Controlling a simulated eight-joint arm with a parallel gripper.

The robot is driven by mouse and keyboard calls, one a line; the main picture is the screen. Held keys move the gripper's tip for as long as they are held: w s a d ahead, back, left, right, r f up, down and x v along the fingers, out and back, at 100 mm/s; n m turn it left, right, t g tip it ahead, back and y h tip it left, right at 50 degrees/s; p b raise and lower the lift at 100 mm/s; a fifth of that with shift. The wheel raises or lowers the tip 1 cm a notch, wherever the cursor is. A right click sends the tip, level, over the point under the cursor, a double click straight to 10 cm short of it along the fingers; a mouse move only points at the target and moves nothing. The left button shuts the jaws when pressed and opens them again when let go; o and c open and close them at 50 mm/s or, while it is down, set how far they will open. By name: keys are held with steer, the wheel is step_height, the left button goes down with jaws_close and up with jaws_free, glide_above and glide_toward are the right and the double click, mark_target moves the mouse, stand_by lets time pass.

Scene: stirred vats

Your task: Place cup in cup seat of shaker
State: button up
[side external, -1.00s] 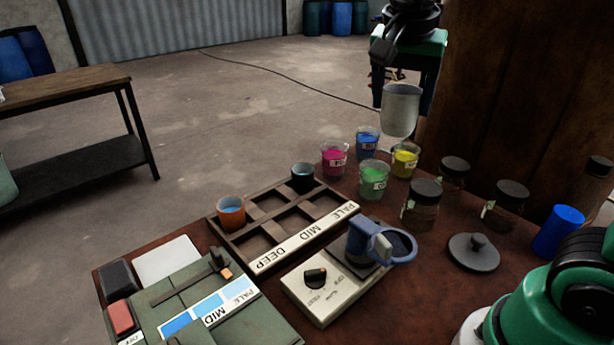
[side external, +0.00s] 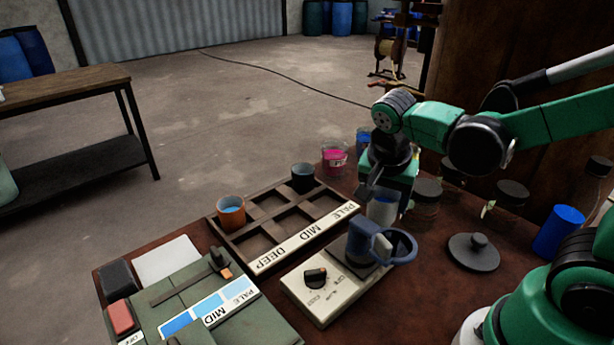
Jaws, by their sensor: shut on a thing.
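My gripper (side external: 384,193) is shut on the pale grey cup (side external: 382,211), in the side external view. Its fingers and my arm hide much of the cup. The cup shows just behind the shaker (side external: 318,292), a beige box with a black knob. A blue-grey holder on the shaker carries a round ring, the cup seat (side external: 404,247), at its right end. In the picture the cup is above and slightly left of the ring. I cannot tell its exact height or whether it touches anything.
A pink jar (side external: 334,160) stands behind. A dark lid (side external: 474,252) lies to the right, near a blue cup (side external: 558,231).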

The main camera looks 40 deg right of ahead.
mark_target(381, 214)
steer(key=shift+f, duration=1.65)
steer(key=o, duration=1.3)
steer(key=shift+f, duration=0.15)
